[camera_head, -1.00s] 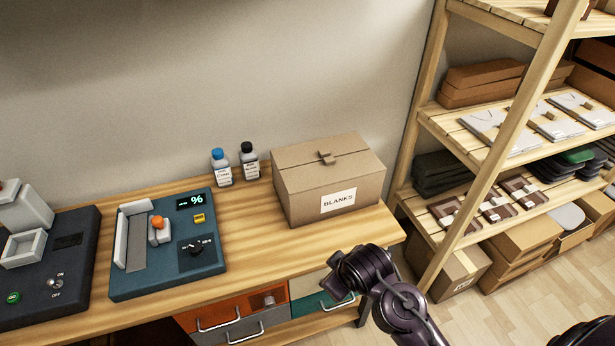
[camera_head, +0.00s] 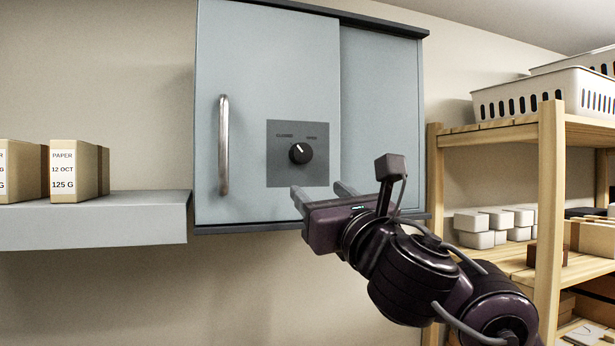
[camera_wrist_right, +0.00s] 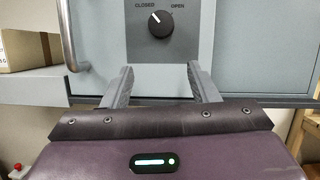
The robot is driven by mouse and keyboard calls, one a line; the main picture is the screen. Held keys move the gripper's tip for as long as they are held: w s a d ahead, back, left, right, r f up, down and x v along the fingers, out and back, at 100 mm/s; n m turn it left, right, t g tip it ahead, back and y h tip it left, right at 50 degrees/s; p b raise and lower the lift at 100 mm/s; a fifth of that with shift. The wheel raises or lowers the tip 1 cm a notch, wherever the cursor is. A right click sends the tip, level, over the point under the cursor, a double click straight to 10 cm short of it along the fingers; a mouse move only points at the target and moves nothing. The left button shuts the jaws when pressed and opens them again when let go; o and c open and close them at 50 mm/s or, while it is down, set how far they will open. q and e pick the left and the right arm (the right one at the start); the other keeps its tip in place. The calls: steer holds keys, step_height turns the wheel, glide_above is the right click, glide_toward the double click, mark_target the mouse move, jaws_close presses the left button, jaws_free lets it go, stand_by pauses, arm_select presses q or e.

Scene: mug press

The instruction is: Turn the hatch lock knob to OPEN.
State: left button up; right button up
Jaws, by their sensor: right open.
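The hatch lock knob (camera_head: 300,154) is a round black knob on a grey square plate (camera_head: 280,177) on the front of a light blue wall cabinet (camera_head: 260,70). The plate has a CLOSED label at left and an OPEN label at right. In the right wrist view, the knob (camera_wrist_right: 161,24) has a white pointer tilted up and left, toward CLOSED. My right gripper (camera_head: 320,188) is open and empty, just below the knob in the picture and apart from it. In the wrist view, its fingers (camera_wrist_right: 159,70) stand spread below the knob. My left gripper is out of view.
A vertical metal handle (camera_head: 224,145) is left of the knob. A grey shelf (camera_head: 90,222) with paper boxes (camera_head: 78,170) is at left. A wooden rack (camera_head: 550,200) with white baskets (camera_head: 545,93) stands at right. The space in front of the plate looks clear.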

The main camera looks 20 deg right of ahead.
mark_target(304, 156)
steer(key=shift+n+t, duration=0.3)
steer(key=shift+n, duration=0.5)
steer(key=w+r+p, duration=0.1)
steer(key=w+r, duration=0.1)
steer(key=w, duration=0.1)
steer(key=w+r+p, duration=0.2)
steer(key=w+r, duration=0.1)
steer(key=shift+a+r, duration=0.2)
steer(key=shift+r, duration=0.1)
steer(key=shift+w, duration=0.1)
steer(key=shift+c, duration=0.3)
steer(key=shift+y, duration=0.3)
steer(key=c, duration=0.9)
